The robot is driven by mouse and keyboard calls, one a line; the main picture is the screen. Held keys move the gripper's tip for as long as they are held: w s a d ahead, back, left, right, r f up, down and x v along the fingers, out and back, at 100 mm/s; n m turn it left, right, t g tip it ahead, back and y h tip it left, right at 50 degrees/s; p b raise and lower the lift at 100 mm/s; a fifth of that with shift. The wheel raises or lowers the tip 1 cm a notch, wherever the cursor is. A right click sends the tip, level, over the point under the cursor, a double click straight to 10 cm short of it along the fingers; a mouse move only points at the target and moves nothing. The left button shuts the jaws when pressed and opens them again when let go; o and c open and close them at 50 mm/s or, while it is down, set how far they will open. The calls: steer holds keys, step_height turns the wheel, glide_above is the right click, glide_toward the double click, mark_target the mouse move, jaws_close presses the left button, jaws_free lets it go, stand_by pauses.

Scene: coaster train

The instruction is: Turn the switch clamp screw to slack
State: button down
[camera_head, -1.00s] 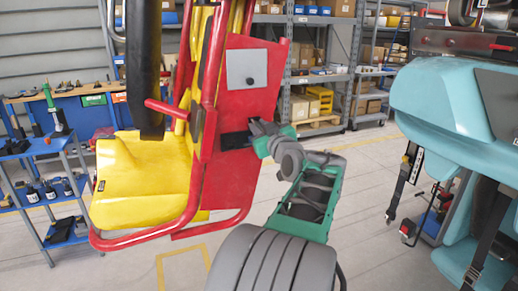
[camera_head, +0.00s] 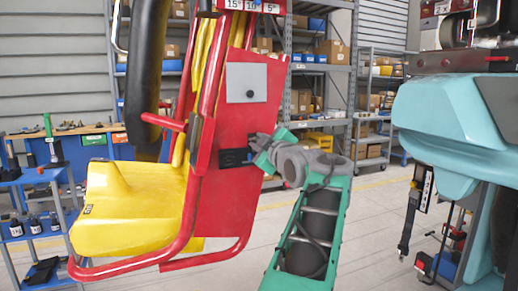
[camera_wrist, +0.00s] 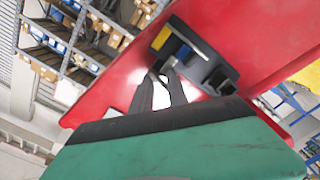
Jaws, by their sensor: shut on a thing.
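The black switch block (camera_head: 235,157) is fixed to the red side panel (camera_head: 236,207) of the yellow and red coaster seat. In the wrist view the black switch (camera_wrist: 197,52) has a yellow patch and a bracket shape. My gripper (camera_head: 257,153) is up against the right side of the block in the head view. In the wrist view my two dark fingers (camera_wrist: 165,76) close together at the tips, at the lower edge of the block. They are shut on the small clamp screw there, which is mostly hidden between the tips.
A grey plate (camera_head: 251,84) with a black knob sits on the panel above the switch. Red tube rails (camera_head: 190,220) surround the seat. A teal seat (camera_head: 455,120) hangs at the right. A blue workbench (camera_head: 75,150) and shelves stand behind. The floor at right centre is clear.

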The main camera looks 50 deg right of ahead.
stand_by(0.3)
steer(key=c, duration=1.3)
jaws_free()
steer(key=v, duration=0.7)
steer(key=shift+s+a, duration=0.2)
steer(key=shift+s, duration=0.15)
